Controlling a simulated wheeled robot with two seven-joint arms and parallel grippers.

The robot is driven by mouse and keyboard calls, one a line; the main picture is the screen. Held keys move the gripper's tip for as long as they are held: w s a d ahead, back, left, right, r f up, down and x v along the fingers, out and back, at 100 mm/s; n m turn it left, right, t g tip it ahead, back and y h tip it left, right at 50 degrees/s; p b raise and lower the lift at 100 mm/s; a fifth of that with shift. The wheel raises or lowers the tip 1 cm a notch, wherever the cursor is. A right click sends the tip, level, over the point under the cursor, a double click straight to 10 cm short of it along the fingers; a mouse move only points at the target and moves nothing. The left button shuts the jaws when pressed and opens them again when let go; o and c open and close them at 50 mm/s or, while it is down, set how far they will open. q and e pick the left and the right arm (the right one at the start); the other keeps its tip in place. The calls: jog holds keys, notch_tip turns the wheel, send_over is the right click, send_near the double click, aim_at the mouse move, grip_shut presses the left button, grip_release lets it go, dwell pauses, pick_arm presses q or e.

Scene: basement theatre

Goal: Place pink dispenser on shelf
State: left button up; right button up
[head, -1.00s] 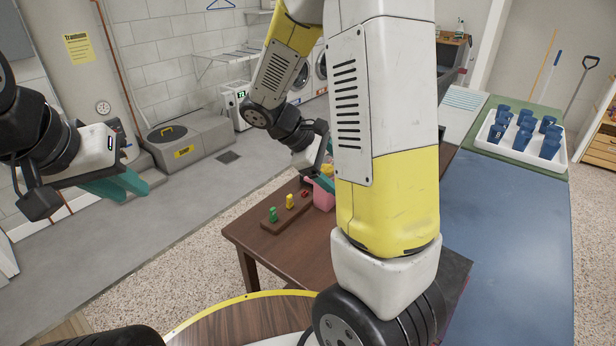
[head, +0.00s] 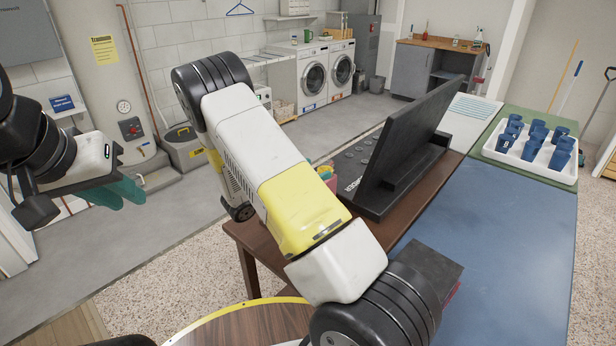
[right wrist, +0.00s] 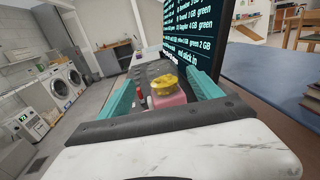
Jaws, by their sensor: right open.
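The pink dispenser (right wrist: 168,99) has a yellow top and stands between the two teal fingers of my right gripper (right wrist: 165,92), which is open around it. In the head view only a sliver of the pink dispenser (head: 332,181) shows behind my right arm; the right gripper is mostly hidden there. My left gripper (head: 112,192) hangs empty at the far left, away from the table; its finger gap is unclear. A small white wall shelf (head: 291,17) is at the back above the washers; I cannot tell whether it is the task's shelf.
A black screen (head: 405,150) stands on the brown table (head: 262,243) close beside the dispenser; its lit text shows in the right wrist view. Washing machines (head: 315,75) stand behind.

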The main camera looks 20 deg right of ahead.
jog(key=x, duration=0.5)
jog(key=shift+s+d, duration=0.1)
jog(key=shift+d, duration=0.1)
grip_shut()
